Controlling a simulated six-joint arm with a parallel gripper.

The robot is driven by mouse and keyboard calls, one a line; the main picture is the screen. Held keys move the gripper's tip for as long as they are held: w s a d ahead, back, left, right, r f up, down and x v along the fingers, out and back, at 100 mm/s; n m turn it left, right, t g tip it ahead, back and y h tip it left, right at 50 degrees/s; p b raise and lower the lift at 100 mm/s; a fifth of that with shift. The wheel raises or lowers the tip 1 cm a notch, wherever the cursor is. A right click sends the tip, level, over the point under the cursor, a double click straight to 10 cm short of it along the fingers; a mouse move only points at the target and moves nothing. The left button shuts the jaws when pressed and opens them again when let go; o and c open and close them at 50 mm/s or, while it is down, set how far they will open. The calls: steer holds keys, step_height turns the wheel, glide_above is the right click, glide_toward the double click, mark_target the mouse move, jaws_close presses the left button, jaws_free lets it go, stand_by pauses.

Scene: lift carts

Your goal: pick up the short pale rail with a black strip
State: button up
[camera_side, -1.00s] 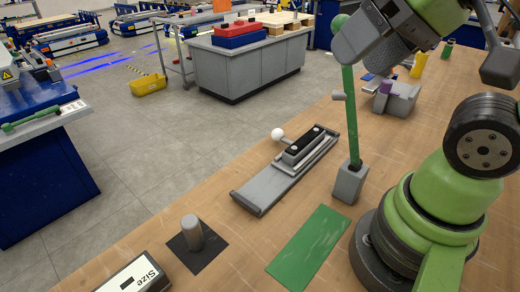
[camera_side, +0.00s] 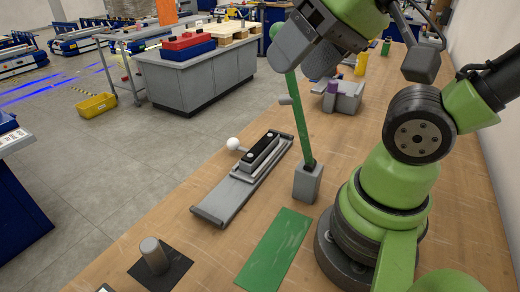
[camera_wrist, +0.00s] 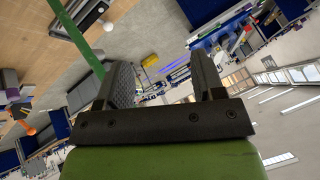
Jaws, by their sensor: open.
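The short pale rail with a black strip (camera_side: 260,153) lies on a longer grey plate (camera_side: 222,199) on the wooden table in the side view. A white ball knob (camera_side: 232,143) sits at its left side. In the wrist view the rail (camera_wrist: 78,14) shows at the top left, partly cut off by the frame edge. My gripper (camera_side: 306,52) is above the table, up and to the right of the rail, and apart from it. In the wrist view my gripper (camera_wrist: 165,82) has its two fingers spread with nothing between them.
A green rod (camera_side: 298,118) rises from a grey block (camera_side: 307,183) right of the rail, close to my gripper. A green mat (camera_side: 274,250) and a grey peg on a black square (camera_side: 154,256) lie nearer. A grey fixture (camera_side: 342,97) stands farther back.

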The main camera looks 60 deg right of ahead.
steer(key=shift+o, duration=0.6)
step_height(320, 180, up, 6)
steer(key=n+g+h, duration=0.2)
steer(key=n+g, duration=0.5)
steer(key=n, duration=1.5)
glide_above(267, 139)
step_height(267, 139, down, 28)
steer(key=shift+s+d+r, duration=0.1)
steer(key=shift+d+r, duration=0.05)
steer(key=shift+r, duration=0.1)
step_height(267, 139, down, 6)
steer(key=shift+r, duration=0.1)
